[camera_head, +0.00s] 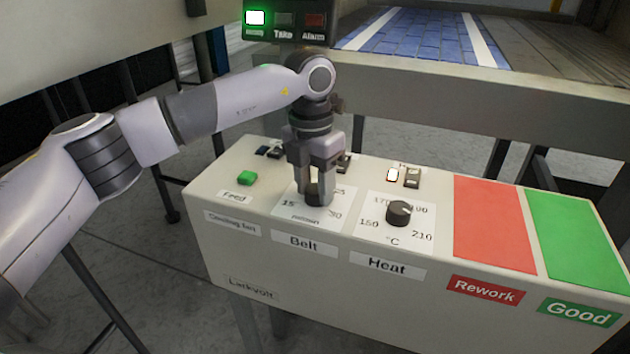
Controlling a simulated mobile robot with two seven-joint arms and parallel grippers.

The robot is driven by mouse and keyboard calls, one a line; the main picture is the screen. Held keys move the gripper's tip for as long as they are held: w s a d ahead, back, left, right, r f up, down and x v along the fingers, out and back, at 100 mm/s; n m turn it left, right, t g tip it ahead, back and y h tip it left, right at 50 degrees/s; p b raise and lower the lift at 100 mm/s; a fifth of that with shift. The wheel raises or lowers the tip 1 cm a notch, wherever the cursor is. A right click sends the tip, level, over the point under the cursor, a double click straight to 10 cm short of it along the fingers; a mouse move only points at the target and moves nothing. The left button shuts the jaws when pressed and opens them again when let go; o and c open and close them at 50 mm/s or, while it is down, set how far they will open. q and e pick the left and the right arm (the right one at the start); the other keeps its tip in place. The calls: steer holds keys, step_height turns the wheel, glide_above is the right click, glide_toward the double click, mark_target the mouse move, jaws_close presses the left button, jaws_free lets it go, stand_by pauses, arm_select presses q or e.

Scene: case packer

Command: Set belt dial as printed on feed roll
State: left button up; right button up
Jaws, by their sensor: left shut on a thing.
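My left gripper (317,190) points straight down over the Belt dial plate (289,208) and is shut on the dark belt dial (312,191). The dial is mostly hidden between the fingers, and its pointer cannot be read. The "Belt" label (304,243) is on the panel's front edge below. No feed roll with print can be made out. My right gripper is not in view.
A green Feed button (247,179) is at left. Red Rework (492,225) and green Good (577,241) areas lie right. A signal box (285,22) and blue belt (425,38) are behind.

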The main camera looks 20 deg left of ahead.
mark_target(315, 187)
arm_select(q)
steer(key=m, duration=0.5)
steer(key=shift+r+p, duration=0.1)
steer(key=shift+p, duration=0.2)
steer(key=shift+w+m, duration=0.15)
steer(key=shift+m, duration=2.35)
steer(key=o, duration=1.1)
steer(key=shift+c, duration=0.2)
steer(key=shift+w+r, duration=0.15)
steer(key=shift+r, duration=3.4)
